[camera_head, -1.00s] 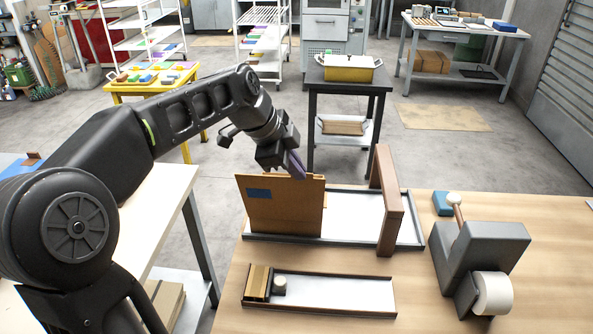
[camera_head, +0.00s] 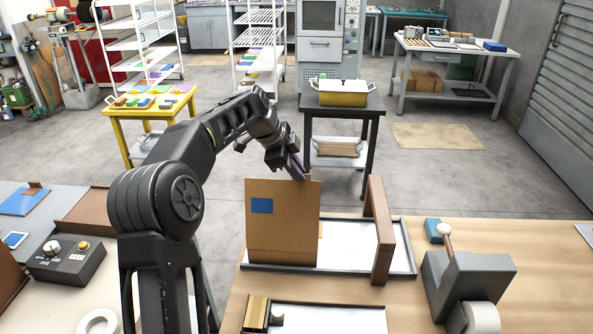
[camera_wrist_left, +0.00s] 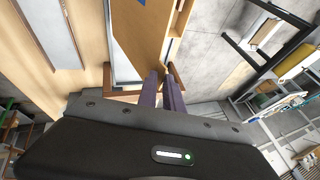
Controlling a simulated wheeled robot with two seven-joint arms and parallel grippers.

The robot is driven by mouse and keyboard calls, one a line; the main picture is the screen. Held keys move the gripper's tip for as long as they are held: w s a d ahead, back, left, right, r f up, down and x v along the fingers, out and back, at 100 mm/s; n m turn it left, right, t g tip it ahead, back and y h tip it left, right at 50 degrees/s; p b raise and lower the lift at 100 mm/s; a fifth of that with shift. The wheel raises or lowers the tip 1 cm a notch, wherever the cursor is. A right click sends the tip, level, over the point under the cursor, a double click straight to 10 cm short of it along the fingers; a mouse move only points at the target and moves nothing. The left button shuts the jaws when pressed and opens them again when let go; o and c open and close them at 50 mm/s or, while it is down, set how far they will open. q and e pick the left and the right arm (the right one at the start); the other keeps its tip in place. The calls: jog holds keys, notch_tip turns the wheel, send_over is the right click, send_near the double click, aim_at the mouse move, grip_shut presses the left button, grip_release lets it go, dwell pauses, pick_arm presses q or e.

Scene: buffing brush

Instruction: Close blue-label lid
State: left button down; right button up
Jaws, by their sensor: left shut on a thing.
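The brown lid with a blue label (camera_head: 283,225) stands up steeply from the near left part of a shallow grey-rimmed tray (camera_head: 408,250) on the wooden table. My left gripper (camera_head: 299,174) is at the lid's top right corner and is shut on its edge. In the left wrist view, the purple fingers (camera_wrist_left: 168,88) meet at the edge of the brown lid (camera_wrist_left: 140,32), with a bit of the blue label at the top. The lid hides the left part of the tray. My right gripper is not in view.
A grey tape dispenser (camera_head: 465,282) is at the right, and a smaller tray (camera_head: 340,318) with a wooden block (camera_head: 256,314) lies in front. A control box (camera_head: 66,262) sits on the left table.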

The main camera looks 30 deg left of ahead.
pick_arm(q)
jog(key=shift+w, duration=0.1)
jog(key=c, duration=1.6)
grip_release()
jog(key=shift+c, duration=0.2)
jog(key=shift+a+r, duration=0.1)
jog(key=shift+s+r, duration=0.2)
jog(key=shift+r, duration=0.1)
jog(key=b+v, duration=0.1)
jog(key=v, duration=0.5)
jog(key=shift+s+r+b, duration=0.2)
jog(key=shift+r+b, duration=0.1)
jog(key=shift+r, duration=0.05)
jog(key=shift+a, duration=0.1)
jog(key=shift+s, duration=0.1)
